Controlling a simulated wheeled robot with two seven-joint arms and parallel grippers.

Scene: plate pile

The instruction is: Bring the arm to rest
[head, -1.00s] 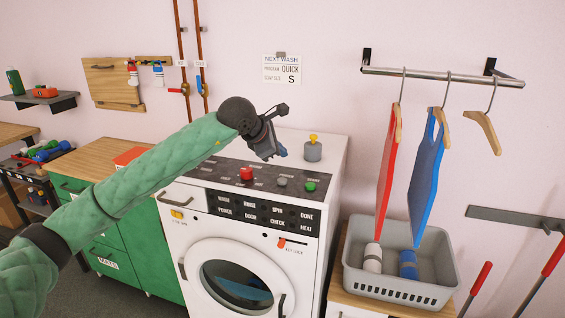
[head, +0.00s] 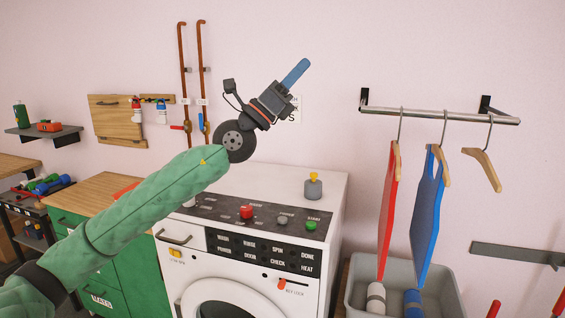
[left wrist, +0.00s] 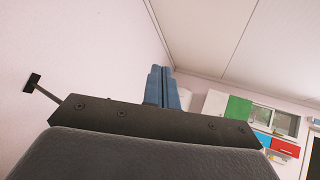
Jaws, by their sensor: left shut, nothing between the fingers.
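My left arm, in a green quilted sleeve, reaches in from the left in the head view. My left gripper (head: 296,73) is raised above the washing machine (head: 265,183), in front of the pink wall. Its blue fingers point up and to the right. They are shut with nothing between them. In the left wrist view the shut blue fingers (left wrist: 162,88) point up toward the ceiling. The gripper touches nothing that I can see. It hides most of the paper sign (head: 296,110) on the wall. My right gripper is in neither view.
The washer's top carries a grey knob-like piece with a yellow top (head: 313,187). A rail (head: 440,114) at right holds hangers with a red piece (head: 389,210) and a blue piece (head: 427,215) above a grey basket (head: 361,272). A green cabinet (head: 137,263) stands left of the washer.

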